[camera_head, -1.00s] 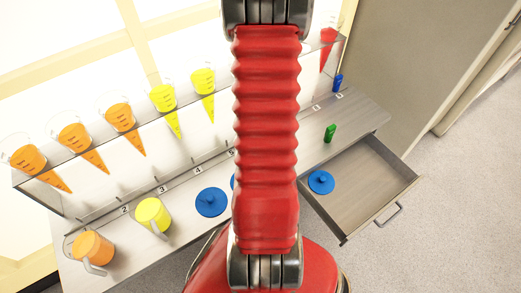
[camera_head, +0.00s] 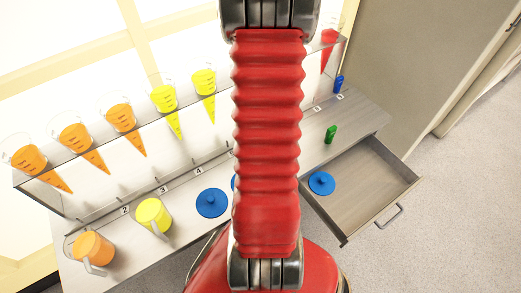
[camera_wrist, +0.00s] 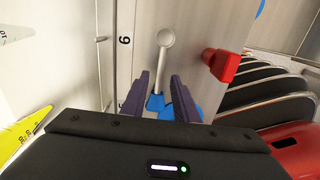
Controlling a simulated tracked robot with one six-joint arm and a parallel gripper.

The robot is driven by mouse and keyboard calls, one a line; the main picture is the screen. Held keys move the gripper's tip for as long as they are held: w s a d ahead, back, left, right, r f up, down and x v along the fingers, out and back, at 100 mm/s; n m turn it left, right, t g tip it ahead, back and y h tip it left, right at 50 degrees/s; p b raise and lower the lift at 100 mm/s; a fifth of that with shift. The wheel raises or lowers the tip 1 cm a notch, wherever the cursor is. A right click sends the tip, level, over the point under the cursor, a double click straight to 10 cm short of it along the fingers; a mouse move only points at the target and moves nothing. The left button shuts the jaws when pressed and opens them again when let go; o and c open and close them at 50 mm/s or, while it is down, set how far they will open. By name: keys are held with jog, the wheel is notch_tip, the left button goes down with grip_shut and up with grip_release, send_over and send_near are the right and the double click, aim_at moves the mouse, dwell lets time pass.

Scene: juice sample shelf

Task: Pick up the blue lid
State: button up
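Blue lids show in the head view: one round lid with a raised knob (camera_head: 212,202) lies on the counter, and another (camera_head: 321,183) lies in the open drawer. A sliver of a further blue thing shows beside my red arm, which hides most of it. In the wrist view my gripper (camera_wrist: 160,76) has two purple fingers apart. A blue thing (camera_wrist: 155,102) shows between and beyond them, partly covered by the fingers, with a grey round-ended rod (camera_wrist: 166,40) above it. I cannot tell whether this is a lid. My gripper is not visible in the head view.
An orange jug (camera_head: 94,248) and a yellow jug (camera_head: 152,216) stand on the counter at left. Several orange and yellow cones hang in the shelf. A green piece (camera_head: 331,134) stands near the drawer (camera_head: 365,205). A red piece (camera_wrist: 222,65) is right of my fingers.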

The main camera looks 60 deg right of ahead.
notch_tip(320, 180, up, 9)
jog(key=shift+r, duration=0.2)
dwell(0.3)
dwell(0.8)
jog(key=w+a+r+m+t+h, duration=0.1)
jog(key=w+a+r+m, duration=0.2)
jog(key=w+a+r, duration=0.4)
jog(key=w+a+r+m+t, duration=0.1)
jog(key=w+a+r+m, duration=0.3)
jog(key=a, duration=0.5)
jog(key=s+a+r+m+t, duration=0.1)
jog(key=a+r+m, duration=0.1)
jog(key=a, duration=0.4)
jog(key=s+a+r+m+t, duration=0.1)
jog(key=a+r, duration=0.3)
jog(key=a, duration=0.3)
jog(key=s+a+r+m+t+y, duration=0.1)
jog(key=a+r+m, duration=0.1)
jog(key=a, duration=0.4)
jog(key=shift+s+a+r+m+t, duration=0.3)
jog(key=shift+s+r, duration=0.05)
jog(key=shift+r, duration=0.4)
jog(key=shift+o, duration=0.2)
